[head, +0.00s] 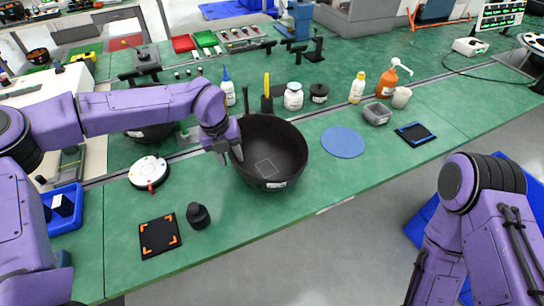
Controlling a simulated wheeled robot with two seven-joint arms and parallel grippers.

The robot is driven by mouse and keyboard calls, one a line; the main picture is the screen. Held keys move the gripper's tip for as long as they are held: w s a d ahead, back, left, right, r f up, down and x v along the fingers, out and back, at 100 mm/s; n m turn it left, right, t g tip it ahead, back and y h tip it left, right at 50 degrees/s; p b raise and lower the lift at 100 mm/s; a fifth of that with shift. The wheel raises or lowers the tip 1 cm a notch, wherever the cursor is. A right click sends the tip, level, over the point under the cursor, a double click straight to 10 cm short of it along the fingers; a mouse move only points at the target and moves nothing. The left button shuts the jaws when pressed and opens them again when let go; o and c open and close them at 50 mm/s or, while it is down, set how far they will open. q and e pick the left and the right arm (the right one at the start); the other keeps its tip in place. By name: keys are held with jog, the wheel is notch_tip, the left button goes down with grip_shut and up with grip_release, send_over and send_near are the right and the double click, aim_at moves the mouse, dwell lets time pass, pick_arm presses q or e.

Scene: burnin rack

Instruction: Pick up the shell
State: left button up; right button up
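A large black bowl-like shell (262,145) with a small label on its front stands on the green bench in the middle of the head view. A pale square outline shows on its inner floor. My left gripper (229,153) points down at the left rim of this shell. Its fingers look slightly parted at the rim, but I cannot tell whether they touch or grip the wall. A second black rounded body (150,131) is partly hidden behind my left arm. My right arm hangs at the lower right, and its gripper is out of view.
A blue round mat (342,142) lies right of the shell. A black pad with orange corners (160,236), a black knob-like piece (198,215) and a white round device (149,172) lie to the left. Bottles and a jar (293,96) stand behind. The bench front is clear.

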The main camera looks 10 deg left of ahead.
pick_arm(q)
jog(key=shift+d+r, duration=0.1)
jog(key=shift+d, duration=0.05)
grip_shut()
